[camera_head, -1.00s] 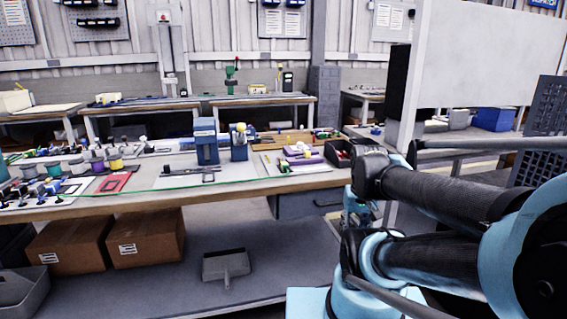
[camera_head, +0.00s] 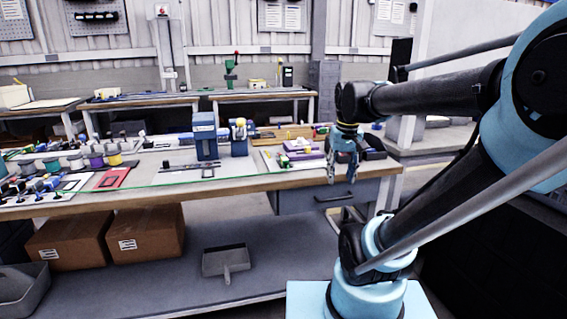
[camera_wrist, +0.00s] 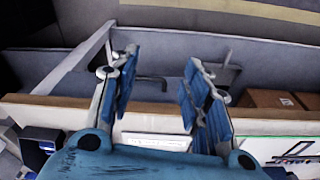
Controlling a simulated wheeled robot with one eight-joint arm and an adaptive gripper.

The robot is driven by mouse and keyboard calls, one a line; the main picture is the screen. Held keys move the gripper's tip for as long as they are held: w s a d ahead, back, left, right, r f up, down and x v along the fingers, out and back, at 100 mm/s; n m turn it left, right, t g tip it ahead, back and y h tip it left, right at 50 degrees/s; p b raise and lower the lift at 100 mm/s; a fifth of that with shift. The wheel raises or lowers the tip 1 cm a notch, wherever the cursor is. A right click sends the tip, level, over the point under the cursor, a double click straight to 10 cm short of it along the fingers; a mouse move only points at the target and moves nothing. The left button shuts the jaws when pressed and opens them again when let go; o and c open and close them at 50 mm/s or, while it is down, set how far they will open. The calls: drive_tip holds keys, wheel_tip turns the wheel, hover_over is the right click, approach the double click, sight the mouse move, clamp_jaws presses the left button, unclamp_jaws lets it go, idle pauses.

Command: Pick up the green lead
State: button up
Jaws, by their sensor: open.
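A thin green lead (camera_head: 165,185) runs along the front part of the workbench top, left of my gripper. Part of a green line (camera_wrist: 290,162) shows at the lower right of the wrist view; I cannot tell for sure that it is the lead. My gripper (camera_head: 342,178) is open and empty, pointing down by the right part of the bench's front edge. In the wrist view the blue fingers of my gripper (camera_wrist: 160,80) stand apart, with the bench edge and the space below it behind them. The lead is not between the fingers.
The workbench (camera_head: 235,190) holds two blue devices (camera_head: 205,137), a purple block (camera_head: 303,154), a red tray (camera_head: 112,178) and several spools at the left. A drawer (camera_head: 325,195) hangs under the right part. Cardboard boxes (camera_head: 150,235) and a dustpan (camera_head: 226,262) are below.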

drive_tip(key=w+a+r+n, duration=0.1)
drive_tip(key=w+a+r, duration=0.75)
drive_tip(key=w, duration=0.35)
drive_tip(key=n+g, duration=0.1)
drive_tip(key=g, duration=0.1)
approach(285, 159)
wheel_tip(285, 159, down, 9)
drive_tip(key=shift+s+f, duration=0.1)
clamp_jaws()
